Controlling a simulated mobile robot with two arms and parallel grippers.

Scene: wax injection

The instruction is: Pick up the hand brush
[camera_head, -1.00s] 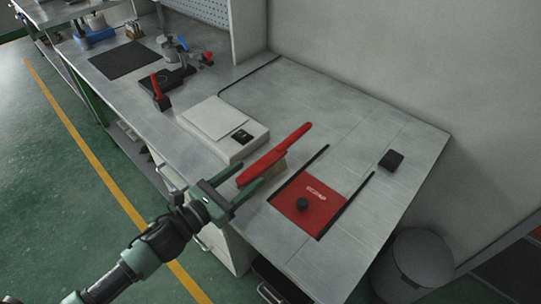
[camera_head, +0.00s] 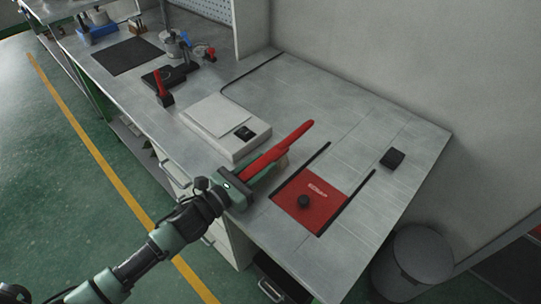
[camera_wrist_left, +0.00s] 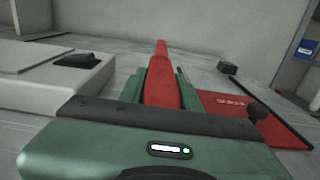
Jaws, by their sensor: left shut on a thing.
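In the left wrist view the red brush (camera_wrist_left: 161,84) points away from me between the two fingers (camera_wrist_left: 160,92). The near end of the brush is hidden by the gripper body. I cannot tell whether the bristles touch the bench. My right gripper is not in view.
A white scale (camera_head: 213,128) stands left of the brush. A red plate (camera_head: 325,190) with a black knob (camera_head: 304,201) lies between dark rails to the right. A small black block (camera_head: 393,158) sits further right.

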